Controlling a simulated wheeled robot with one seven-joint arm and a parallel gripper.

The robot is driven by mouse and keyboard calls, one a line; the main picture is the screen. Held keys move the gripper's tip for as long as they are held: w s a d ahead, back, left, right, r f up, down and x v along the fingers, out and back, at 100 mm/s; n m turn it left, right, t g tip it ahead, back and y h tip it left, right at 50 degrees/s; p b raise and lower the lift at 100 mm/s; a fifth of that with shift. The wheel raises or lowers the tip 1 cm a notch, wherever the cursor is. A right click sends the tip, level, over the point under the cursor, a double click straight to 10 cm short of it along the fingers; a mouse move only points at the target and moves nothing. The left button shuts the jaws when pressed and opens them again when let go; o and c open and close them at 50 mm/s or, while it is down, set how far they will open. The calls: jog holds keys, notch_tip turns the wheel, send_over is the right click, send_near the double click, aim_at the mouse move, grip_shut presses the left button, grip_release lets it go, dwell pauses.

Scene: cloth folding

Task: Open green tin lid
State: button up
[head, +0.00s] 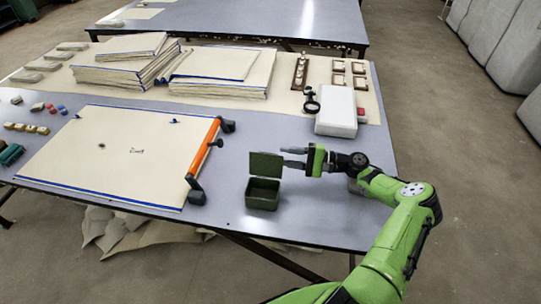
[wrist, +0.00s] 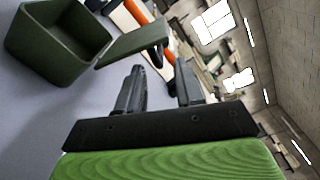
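The green tin (head: 262,196) stands on the grey table near its front edge, right of the large cream board. Its lid (head: 266,165) is raised, standing about upright at the tin's back edge. In the wrist view the open tin (wrist: 58,42) shows its empty-looking inside, with the lid (wrist: 134,42) tilted out from its rim. My gripper (head: 290,157) is at the right of the lid, its fingers pointing left. In the wrist view my gripper (wrist: 160,80) has its two fingers apart with nothing between them. Whether a fingertip touches the lid I cannot tell.
A cream board (head: 110,155) with an orange bar (head: 203,146) lies left of the tin. A white box (head: 336,112) and a black clamp-like item (head: 311,102) sit behind my gripper. Stacks of cream sheets (head: 225,70) fill the back. The table (head: 300,222) is bare right of the tin.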

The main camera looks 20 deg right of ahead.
aim_at(270, 155)
jog(key=x, duration=0.5)
jog(key=shift+w+a, duration=0.25)
jog(key=shift+a, duration=0.05)
grip_shut()
jog(key=shift+r, duration=0.15)
